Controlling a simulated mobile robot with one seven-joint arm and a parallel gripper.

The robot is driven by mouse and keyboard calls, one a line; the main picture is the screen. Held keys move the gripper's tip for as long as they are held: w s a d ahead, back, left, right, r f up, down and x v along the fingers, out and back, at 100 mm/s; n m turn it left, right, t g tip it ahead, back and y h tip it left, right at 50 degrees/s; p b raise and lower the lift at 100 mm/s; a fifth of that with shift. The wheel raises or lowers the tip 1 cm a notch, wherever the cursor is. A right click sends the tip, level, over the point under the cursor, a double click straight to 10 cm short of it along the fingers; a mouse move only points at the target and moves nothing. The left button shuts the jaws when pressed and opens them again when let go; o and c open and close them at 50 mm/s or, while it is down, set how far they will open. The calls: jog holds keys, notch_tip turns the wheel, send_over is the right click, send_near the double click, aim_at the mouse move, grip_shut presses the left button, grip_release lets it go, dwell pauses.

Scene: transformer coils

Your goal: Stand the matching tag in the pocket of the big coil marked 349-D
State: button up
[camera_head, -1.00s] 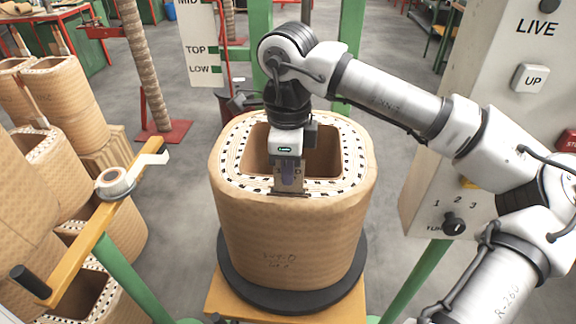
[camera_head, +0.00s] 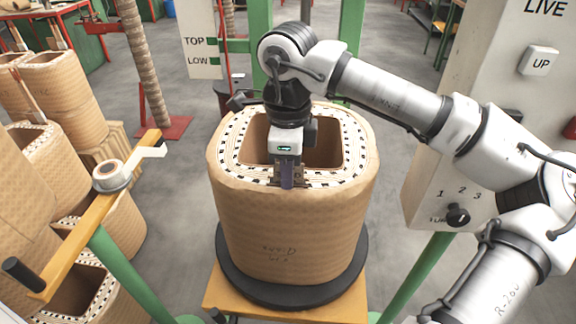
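The big tan paper-wrapped coil (camera_head: 290,235) stands upright on a black round turntable (camera_head: 250,294). Handwriting (camera_head: 277,252) on its front is too faint to read with certainty. Its top rim (camera_head: 345,165) is pale with dark dots around a large opening. My gripper (camera_head: 288,180) points down at the near part of this rim. A narrow grey-purple piece shows at the fingertips; I cannot tell whether it is a held tag or part of the gripper. Whether the fingers touch the rim, and the pocket itself, cannot be made out.
A yellow bar with a tape roll (camera_head: 112,175) stands at left. Several other coils (camera_head: 60,95) stand beyond it. A grey control panel (camera_head: 470,150) with buttons and a knob is at right, behind my arm.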

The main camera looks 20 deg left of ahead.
jog(key=shift+r, duration=0.1)
notch_tip(320, 180, up, 14)
jog(key=shift+b, duration=0.4)
jog(key=shift+f, duration=0.25)
dwell(0.4)
